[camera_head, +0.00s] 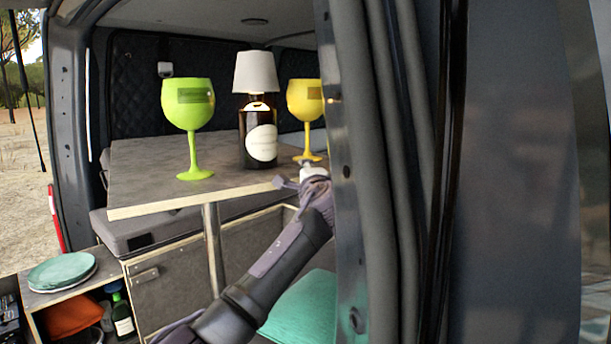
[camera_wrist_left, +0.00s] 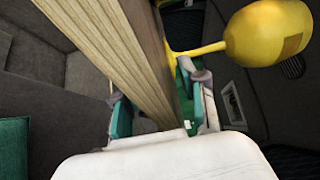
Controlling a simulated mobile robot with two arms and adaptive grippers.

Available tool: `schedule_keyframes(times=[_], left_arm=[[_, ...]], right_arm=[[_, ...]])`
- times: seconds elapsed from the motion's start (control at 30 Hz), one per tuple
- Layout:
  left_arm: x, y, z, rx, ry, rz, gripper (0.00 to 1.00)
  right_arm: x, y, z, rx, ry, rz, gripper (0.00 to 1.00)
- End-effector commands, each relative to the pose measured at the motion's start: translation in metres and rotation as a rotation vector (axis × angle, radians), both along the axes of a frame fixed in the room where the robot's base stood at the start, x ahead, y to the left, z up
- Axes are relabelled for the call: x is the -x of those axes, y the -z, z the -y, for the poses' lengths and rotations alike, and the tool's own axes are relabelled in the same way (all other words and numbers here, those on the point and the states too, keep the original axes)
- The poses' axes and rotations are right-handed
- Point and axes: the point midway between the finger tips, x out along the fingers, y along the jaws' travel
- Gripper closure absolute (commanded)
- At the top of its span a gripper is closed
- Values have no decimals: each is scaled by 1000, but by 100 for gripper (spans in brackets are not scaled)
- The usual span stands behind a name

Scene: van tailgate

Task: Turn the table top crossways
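The table top (camera_head: 150,172) is a grey board with a pale wood edge on a metal leg (camera_head: 213,245), inside the van. Its edge (camera_wrist_left: 120,50) runs between my left gripper's fingers in the left wrist view. My left gripper (camera_head: 300,184) is at the table's near right corner in the head view; its fingers (camera_wrist_left: 160,108) lie on either side of the board. Whether both pads press on it I cannot tell. A green goblet (camera_head: 188,105), a bottle lamp (camera_head: 258,120) and a yellow goblet (camera_head: 304,100) stand upright on the top. My right gripper is not in view.
The van's door pillar (camera_head: 350,200) stands close on the right and hides the table's right part. A grey bench cushion (camera_head: 140,232) lies under the table. Plates (camera_head: 62,270) sit on a low shelf at lower left. A teal cushion (camera_head: 300,310) lies below my arm.

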Motion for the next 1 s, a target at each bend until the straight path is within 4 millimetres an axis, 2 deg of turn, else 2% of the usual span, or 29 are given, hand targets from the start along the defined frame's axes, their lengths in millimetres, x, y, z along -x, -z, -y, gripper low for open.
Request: schedule_keyframes(times=[0.37,0.8,1.0], left_arm=[[5,0,1,-1,0,1,56],[60,0,11,1,2,1,56],[73,0,12,-1,0,-1,56]], right_arm=[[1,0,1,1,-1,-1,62],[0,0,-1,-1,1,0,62],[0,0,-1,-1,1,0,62]])
